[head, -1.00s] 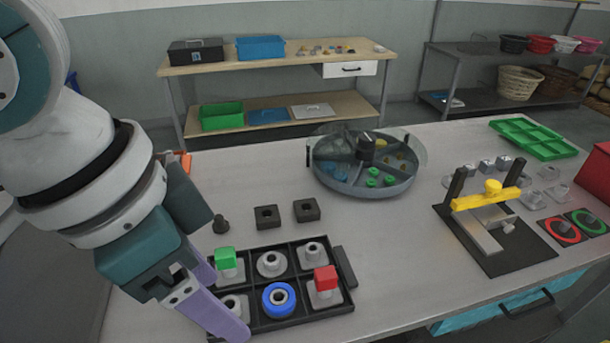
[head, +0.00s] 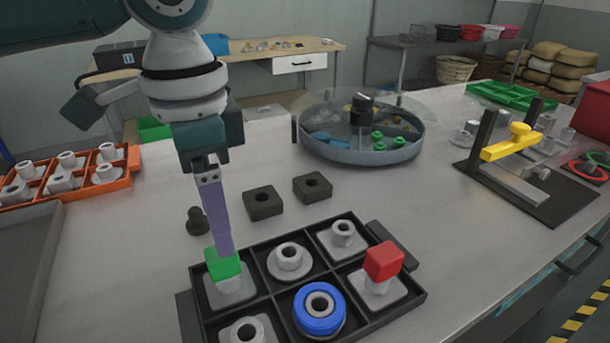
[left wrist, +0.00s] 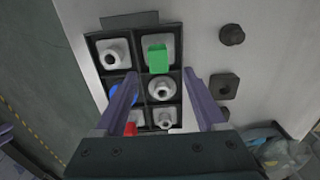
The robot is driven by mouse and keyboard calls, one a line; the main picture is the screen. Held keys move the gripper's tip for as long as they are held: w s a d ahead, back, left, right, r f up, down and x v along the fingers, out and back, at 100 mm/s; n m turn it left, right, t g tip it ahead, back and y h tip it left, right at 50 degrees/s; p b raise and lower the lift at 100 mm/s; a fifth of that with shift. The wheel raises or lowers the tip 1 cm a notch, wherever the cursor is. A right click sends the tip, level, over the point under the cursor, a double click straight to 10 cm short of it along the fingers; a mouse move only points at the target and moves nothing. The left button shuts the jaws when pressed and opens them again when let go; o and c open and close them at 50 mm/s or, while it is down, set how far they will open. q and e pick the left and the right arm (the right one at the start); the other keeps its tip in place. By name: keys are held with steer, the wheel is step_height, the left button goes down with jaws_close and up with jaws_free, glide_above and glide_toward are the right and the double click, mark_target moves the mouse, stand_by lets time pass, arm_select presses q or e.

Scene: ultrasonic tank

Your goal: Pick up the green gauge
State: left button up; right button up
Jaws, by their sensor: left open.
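The green gauge (head: 223,265) is a small green block on top of a grey square-based fitting, in the far-left compartment of the black tray (head: 395,318). It also shows in the left wrist view (left wrist: 158,60), slightly beyond the fingertips. My left gripper (head: 225,250) points down with its purple fingertips at the green gauge in the head view. The fingers appear nearly in line there. In the left wrist view my left gripper (left wrist: 160,75) is open and empty, its fingers spread wide. I cannot tell whether a finger touches the gauge.
The tray also holds a red block (head: 384,260), a blue ring (head: 319,309) and grey fittings. Dark square nuts (head: 263,202) and a dark knob (head: 198,221) lie behind it. A round divided tank (head: 360,150) and an orange tray (head: 125,184) stand farther back.

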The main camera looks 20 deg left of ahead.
mark_target(224, 266)
arm_select(q)
steer(key=f, duration=0.5)
steer(key=shift+s, duration=0.3)
jaws_close()
